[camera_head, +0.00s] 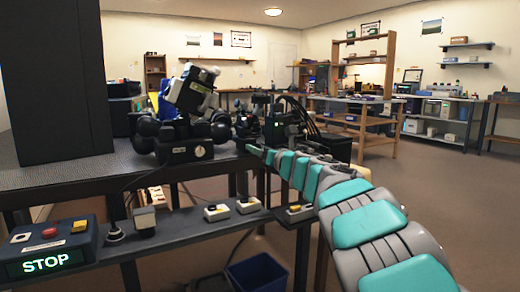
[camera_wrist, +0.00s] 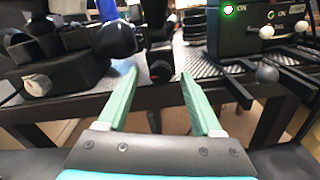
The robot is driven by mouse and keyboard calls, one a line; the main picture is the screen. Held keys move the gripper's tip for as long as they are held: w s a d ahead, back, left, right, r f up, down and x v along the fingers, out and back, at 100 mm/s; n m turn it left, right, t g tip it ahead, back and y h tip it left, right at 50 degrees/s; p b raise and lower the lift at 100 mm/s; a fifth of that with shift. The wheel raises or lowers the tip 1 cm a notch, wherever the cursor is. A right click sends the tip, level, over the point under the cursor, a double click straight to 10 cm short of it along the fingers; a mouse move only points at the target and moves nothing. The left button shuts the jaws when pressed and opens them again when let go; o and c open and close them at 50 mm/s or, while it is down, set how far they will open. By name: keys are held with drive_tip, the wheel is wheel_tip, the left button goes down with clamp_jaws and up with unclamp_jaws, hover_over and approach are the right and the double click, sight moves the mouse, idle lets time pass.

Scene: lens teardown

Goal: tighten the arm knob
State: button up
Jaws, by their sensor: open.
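A black apparatus with several round black knobs (camera_head: 220,132) stands on the dark perforated bench top, with a tilted white-and-black block (camera_head: 190,90) above it. My gripper (camera_head: 258,150) reaches to the bench's front edge, just right of the apparatus. In the wrist view my gripper (camera_wrist: 159,72) is open, its two green fingers apart with nothing held. A large black ball knob (camera_wrist: 115,39) is beyond the left fingertip. A small dark round end with a reddish centre (camera_wrist: 161,72) shows between the fingertips; I cannot tell whether it is the arm knob.
A dark box with a green ON light (camera_wrist: 228,10) and lever rods with ball ends (camera_wrist: 267,74) stand at right in the wrist view. A tall black panel (camera_head: 55,80) rises at left. A STOP box (camera_head: 48,248) and small switches (camera_head: 217,212) sit on the lower shelf.

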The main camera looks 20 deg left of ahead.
drive_tip(key=shift+w+a, duration=0.25)
drive_tip(key=shift+w, duration=0.05)
drive_tip(key=shift+c, duration=0.4)
clamp_jaws()
